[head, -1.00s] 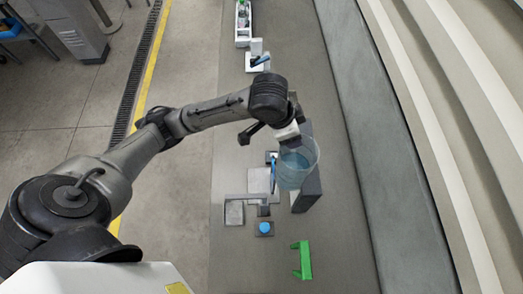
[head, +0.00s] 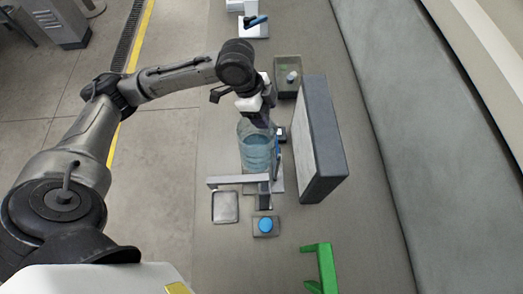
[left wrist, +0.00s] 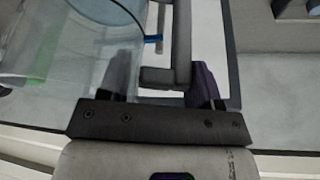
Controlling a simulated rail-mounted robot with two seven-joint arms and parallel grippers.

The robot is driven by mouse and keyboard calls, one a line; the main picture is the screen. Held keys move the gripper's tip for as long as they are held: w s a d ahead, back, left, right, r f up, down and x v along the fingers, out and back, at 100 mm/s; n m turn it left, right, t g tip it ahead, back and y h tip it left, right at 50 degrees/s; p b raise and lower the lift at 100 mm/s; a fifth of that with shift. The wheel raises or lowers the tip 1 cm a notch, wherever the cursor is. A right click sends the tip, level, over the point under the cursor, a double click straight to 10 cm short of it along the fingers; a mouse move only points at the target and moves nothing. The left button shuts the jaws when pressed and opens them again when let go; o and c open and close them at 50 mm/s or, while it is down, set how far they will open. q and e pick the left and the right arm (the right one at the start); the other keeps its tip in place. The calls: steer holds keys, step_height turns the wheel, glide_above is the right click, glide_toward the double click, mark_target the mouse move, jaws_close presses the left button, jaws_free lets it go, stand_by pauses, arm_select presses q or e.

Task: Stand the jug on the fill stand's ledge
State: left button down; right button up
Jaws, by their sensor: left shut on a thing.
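The jug (head: 256,155) is clear, with blue-tinted water, and looks upright. My left gripper (head: 263,118) is shut on it at its far, upper side. In the left wrist view the jug's clear wall (left wrist: 60,45) fills the upper left, and the left gripper (left wrist: 160,85) has one finger seen through or against it. The fill stand seems to be the pale plate with a grey bar (head: 236,182) in front of the jug. Whether the jug touches the ledge is hidden. My right gripper is out of view.
A tall grey panel (head: 322,140) stands close right of the jug. A blue button box (head: 265,226), a small square tray (head: 226,207) and a green bracket (head: 321,265) lie nearer. Bare counter shows left of the jug.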

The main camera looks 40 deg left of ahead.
mark_target(262, 133)
arm_select(q)
steer(key=shift+a+f+b, duration=0.3)
steer(key=shift+f+b, duration=0.3)
steer(key=shift+f, duration=0.35)
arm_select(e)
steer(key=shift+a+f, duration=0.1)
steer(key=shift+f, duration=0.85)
arm_select(q)
step_height(262, 133, down, 10)
steer(key=shift+r+b, duration=0.2)
steer(key=shift+b, duration=0.45)
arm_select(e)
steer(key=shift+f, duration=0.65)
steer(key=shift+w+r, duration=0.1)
arm_select(q)
steer(key=shift+c, duration=1.5)
jaws_free()
steer(key=shift+f, duration=0.15)
